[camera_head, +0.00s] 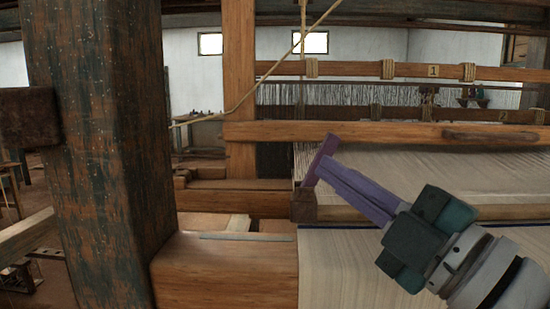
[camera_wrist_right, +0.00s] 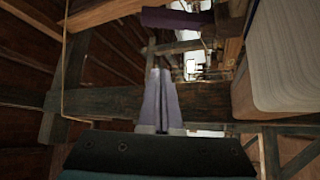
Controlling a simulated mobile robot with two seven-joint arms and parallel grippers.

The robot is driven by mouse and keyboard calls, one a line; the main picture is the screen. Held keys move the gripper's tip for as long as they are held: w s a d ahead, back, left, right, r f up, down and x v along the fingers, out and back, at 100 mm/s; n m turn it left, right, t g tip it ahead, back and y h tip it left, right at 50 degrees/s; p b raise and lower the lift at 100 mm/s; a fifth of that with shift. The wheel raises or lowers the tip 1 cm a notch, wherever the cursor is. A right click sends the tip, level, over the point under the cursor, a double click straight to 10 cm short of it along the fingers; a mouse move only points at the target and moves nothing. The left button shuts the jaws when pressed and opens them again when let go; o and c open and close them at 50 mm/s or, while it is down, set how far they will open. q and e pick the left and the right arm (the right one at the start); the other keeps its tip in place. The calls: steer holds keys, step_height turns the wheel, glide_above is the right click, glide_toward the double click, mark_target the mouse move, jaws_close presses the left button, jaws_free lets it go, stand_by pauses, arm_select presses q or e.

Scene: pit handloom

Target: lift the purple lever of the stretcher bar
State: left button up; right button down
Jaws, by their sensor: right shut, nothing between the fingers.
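The purple lever (camera_head: 319,160) stands tilted, its top leaning right, above a brown end block (camera_head: 303,207) of what looks like the stretcher bar (camera_head: 342,213). The bar runs along the cloth's left part and passes behind my gripper. My right gripper (camera_head: 326,168) comes in from the lower right with its lavender fingers shut and nothing between them. Its tips are at the lever's right side in the picture; I cannot tell whether they touch. In the right wrist view the shut fingers (camera_wrist_right: 160,75) point at a dark purple piece (camera_wrist_right: 176,19), likely the lever. My left gripper is not in view.
A thick, worn post (camera_head: 95,150) fills the left of the head view. Pale cloth (camera_head: 340,265) stretches under my right gripper. A wooden crossbar (camera_head: 380,134) and a cord (camera_head: 262,85) are beyond the lever.

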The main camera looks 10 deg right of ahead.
steer(key=w, duration=0.2)
steer(key=w+d, duration=0.1)
steer(key=w, duration=0.2)
steer(key=shift+w+d, duration=0.3)
steer(key=shift+w+d+f+m+t+b, duration=0.1)
steer(key=shift+d+f+m+t+b, duration=0.35)
steer(key=shift+b, duration=0.8)
steer(key=shift+f+m+b, duration=0.1)
steer(key=shift+m+b, duration=0.15)
steer(key=shift+b, duration=0.05)
steer(key=shift+d+r, duration=0.1)
steer(key=shift+r, duration=0.15)
steer(key=shift+r, duration=0.1)
